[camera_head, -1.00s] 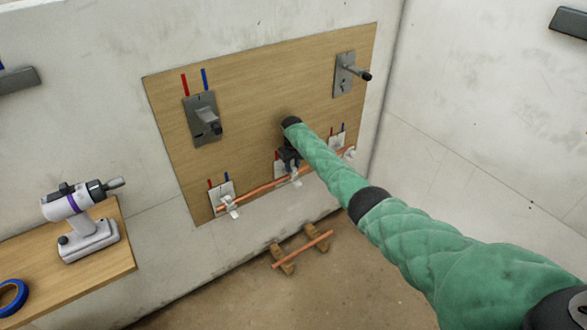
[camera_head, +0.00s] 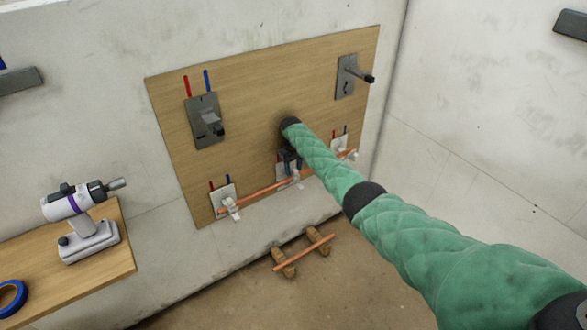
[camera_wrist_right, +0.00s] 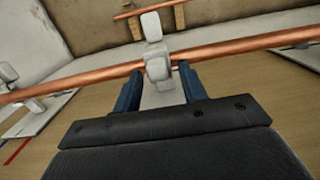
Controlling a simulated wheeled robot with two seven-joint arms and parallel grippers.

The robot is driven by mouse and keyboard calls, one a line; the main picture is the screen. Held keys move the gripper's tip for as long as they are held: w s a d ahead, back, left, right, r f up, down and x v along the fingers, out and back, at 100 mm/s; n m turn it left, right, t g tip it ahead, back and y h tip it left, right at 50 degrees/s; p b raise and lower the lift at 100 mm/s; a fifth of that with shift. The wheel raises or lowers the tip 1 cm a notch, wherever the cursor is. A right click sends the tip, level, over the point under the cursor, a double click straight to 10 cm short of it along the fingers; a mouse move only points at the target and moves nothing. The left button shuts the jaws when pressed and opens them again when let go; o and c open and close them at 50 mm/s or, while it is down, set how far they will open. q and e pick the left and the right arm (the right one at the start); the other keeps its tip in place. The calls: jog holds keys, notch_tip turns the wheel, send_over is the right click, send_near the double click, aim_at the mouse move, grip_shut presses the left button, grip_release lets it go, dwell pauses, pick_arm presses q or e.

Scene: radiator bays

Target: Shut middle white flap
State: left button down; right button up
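The middle white flap (camera_wrist_right: 152,27) shows in the right wrist view as a small pale tab past the far side of the copper pipe (camera_wrist_right: 230,48). It looks swung open. A white clip block (camera_wrist_right: 158,68) lies across the pipe in line with it. My right gripper (camera_wrist_right: 160,76) is open, its two blue fingers apart on either side of the white clip, tips close to the pipe. In the head view my right gripper (camera_head: 289,158) is at the middle clip, whose white parts (camera_head: 297,182) are small and partly hidden. My left gripper is not in view.
The wooden board (camera_head: 260,110) carries a left clip (camera_head: 230,206), a right clip (camera_head: 345,153) and two grey brackets (camera_head: 207,120) (camera_head: 347,78). Another copper pipe (camera_head: 303,251) lies on wooden supports below. A drill-like tool (camera_head: 85,220) and blue tape (camera_head: 10,298) rest on a side table (camera_head: 85,275).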

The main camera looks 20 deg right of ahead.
jog(key=r, duration=0.6)
jog(key=shift+w+r+b, duration=0.2)
jog(key=shift+r+b, duration=0.15)
jog(key=shift+r, duration=0.05)
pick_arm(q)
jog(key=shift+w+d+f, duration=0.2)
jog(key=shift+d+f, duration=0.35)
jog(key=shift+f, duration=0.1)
pick_arm(e)
jog(key=shift+r, duration=0.5)
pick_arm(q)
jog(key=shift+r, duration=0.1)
